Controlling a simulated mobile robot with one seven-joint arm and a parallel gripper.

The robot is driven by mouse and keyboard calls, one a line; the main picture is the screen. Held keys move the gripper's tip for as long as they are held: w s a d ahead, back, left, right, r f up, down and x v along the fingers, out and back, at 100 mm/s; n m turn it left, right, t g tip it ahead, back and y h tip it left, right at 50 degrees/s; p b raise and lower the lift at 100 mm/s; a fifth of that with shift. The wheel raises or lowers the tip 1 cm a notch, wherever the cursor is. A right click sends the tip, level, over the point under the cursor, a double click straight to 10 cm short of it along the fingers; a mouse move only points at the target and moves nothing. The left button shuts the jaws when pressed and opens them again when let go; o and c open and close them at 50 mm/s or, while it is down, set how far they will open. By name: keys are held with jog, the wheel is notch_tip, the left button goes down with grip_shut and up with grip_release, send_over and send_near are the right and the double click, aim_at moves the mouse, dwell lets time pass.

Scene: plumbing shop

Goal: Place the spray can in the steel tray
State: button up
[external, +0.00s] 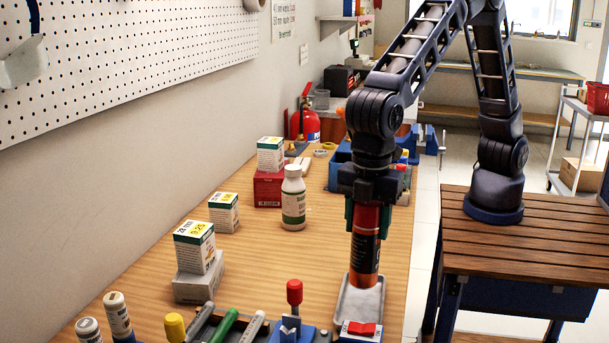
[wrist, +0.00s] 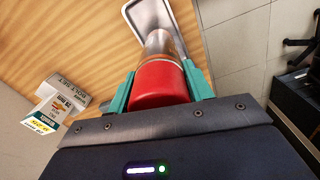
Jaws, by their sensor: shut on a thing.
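The spray can (external: 365,253) is upright, with a red upper part and an orange and dark body. My gripper (external: 366,212) is shut on its upper part from above. In the wrist view the can's red cap (wrist: 160,84) sits between the teal fingers of my gripper (wrist: 160,88). The steel tray (external: 345,312) is a shallow grey tray on the wooden bench, under the can. Its rim also shows in the wrist view (wrist: 128,14). The can's lower end is over the tray's inside; I cannot tell whether it touches the floor of the tray.
A white bottle (external: 293,203) and several small boxes (external: 195,250) stand left of the can. A red-handled tool (external: 294,292) and a small red-and-white item (external: 361,329) are near the tray's front end. Blue bins (external: 340,172) stand behind. The bench's right edge is close to the tray.

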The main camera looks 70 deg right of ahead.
aim_at(366, 246)
jog(key=shift+f, duration=2.8)
jog(key=o, duration=1.1)
jog(key=shift+o, duration=0.2)
notch_tip(366, 246, up, 12)
jog(key=shift+r, duration=0.1)
